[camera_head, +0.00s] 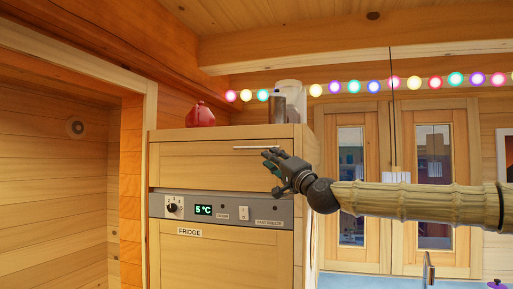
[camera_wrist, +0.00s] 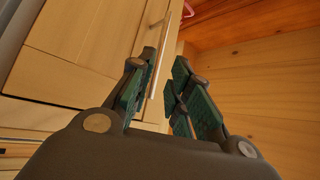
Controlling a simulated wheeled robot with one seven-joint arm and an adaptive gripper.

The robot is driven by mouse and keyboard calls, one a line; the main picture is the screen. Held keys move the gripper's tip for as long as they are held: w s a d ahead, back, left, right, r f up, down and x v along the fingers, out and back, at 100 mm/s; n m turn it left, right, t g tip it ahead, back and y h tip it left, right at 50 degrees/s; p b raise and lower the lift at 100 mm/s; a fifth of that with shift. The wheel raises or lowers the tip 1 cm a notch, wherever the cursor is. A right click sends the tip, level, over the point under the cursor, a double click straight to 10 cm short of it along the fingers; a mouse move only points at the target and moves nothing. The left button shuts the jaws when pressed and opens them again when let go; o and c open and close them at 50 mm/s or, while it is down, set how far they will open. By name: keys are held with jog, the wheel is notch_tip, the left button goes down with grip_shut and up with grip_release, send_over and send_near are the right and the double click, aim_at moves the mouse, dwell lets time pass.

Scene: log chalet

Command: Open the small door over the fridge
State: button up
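The small wooden door (camera_head: 195,162) is above the fridge's grey control panel and looks shut. Its thin metal bar handle (camera_head: 248,147) runs level near the top edge. My gripper (camera_head: 268,158) is at the handle's right end, in front of the door. In the wrist view my gripper (camera_wrist: 165,65) is open, with green-padded fingers apart. The handle (camera_wrist: 159,58) shows in the gap between the fingertips, nearer the left finger. I cannot tell whether a finger touches it. The fridge door (camera_head: 215,262) below is shut.
A red pot (camera_head: 200,115), a metal canister (camera_head: 277,107) and a white appliance (camera_head: 292,93) stand on the cabinet top. Glass-paned cupboards (camera_head: 434,185) are behind my arm. A wooden wall recess (camera_head: 60,180) is at left.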

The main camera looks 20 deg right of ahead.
aim_at(256, 148)
jog(key=p+x, duration=0.5)
jog(key=x, duration=0.5)
jog(key=shift+a+f, duration=0.1)
grip_shut()
